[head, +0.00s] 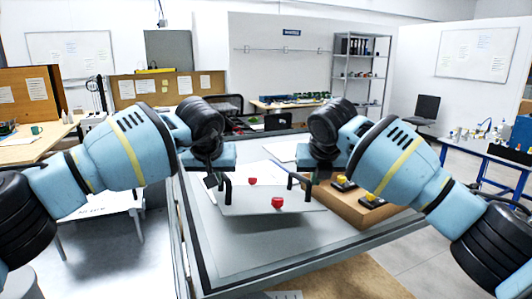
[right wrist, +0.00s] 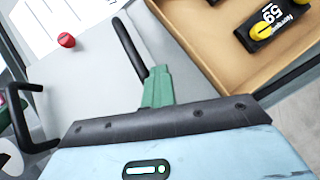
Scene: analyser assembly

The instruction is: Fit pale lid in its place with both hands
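The pale lid (head: 245,206) is a light grey plate lying over the middle of the table, set at a slant in the head view. Black bar handles stand at its left end (head: 226,188) and right end (head: 308,186). Red knobs (head: 277,203) and (head: 253,181) show at the plate. My left gripper (head: 211,181) is beside the left handle. My right gripper (head: 292,177) is near the right handle. In the right wrist view its green-and-black finger (right wrist: 145,75) reaches over grey surface, and a black handle (right wrist: 18,112) shows to the left. Neither finger gap shows clearly.
A wooden tray (head: 345,207) with black units bearing yellow knobs (head: 372,200) sits to the right, close by my right gripper; it also shows in the right wrist view (right wrist: 205,55). White paper lies behind. The near grey tabletop (head: 255,250) is clear.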

